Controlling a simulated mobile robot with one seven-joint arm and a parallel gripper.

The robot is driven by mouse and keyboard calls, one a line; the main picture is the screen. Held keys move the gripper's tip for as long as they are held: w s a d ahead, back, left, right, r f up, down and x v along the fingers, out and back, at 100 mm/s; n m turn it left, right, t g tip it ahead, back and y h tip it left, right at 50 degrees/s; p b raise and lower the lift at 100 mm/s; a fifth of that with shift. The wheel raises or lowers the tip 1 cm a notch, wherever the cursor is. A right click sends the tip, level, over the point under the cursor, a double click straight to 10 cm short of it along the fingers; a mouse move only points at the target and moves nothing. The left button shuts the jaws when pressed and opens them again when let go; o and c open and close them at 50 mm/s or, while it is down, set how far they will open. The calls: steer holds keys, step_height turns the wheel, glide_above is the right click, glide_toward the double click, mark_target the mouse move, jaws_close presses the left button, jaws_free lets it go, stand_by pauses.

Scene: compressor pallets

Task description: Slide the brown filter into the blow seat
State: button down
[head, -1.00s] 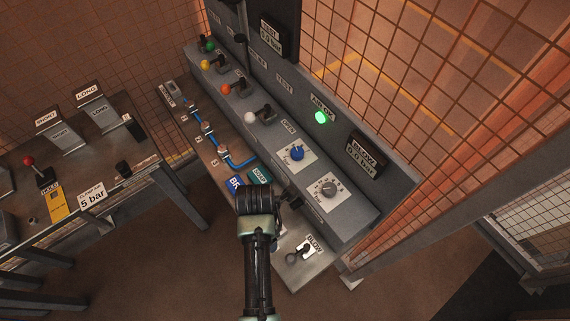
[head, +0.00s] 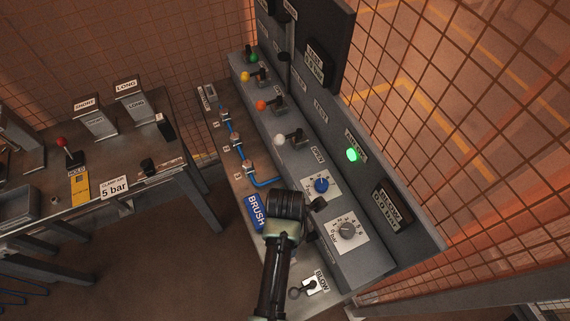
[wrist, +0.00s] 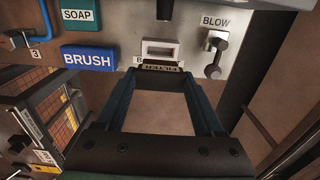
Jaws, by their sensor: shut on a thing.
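In the wrist view my gripper (wrist: 160,76) is shut on the brown filter (wrist: 163,66), a small dark piece lettered FILTER held across the fingertips. A pale rectangular frame with a slot, the blow seat (wrist: 160,47), shows just beyond the filter on the metal shelf. The filter overlaps the seat's near edge in this view; I cannot tell whether they touch. The BLOW lever (wrist: 214,55) stands to the right of the seat. In the head view my own arm hides the fingertips, filter and seat, while the BLOW lever (head: 307,287) shows at the shelf's near end.
A blue BRUSH block (wrist: 88,58) and green SOAP block (wrist: 90,20) lie left of the seat. The grey control panel (head: 330,240) with knobs and levers rises right of the shelf. A side table (head: 150,190) stands at left. A dark post (wrist: 165,10) is close behind the seat.

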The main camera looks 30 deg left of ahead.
steer(key=shift+f+b, duration=1.65)
steer(key=shift+f, duration=1.05)
steer(key=shift+p, duration=0.7)
steer(key=shift+f+b, duration=1.5)
steer(key=shift+f, duration=0.65)
jaws_free()
steer(key=shift+r, duration=0.1)
steer(key=shift+r, duration=0.1)
step_height(320, 180, up, 13)
steer(key=shift+f, duration=0.1)
steer(key=shift+w, duration=0.1)
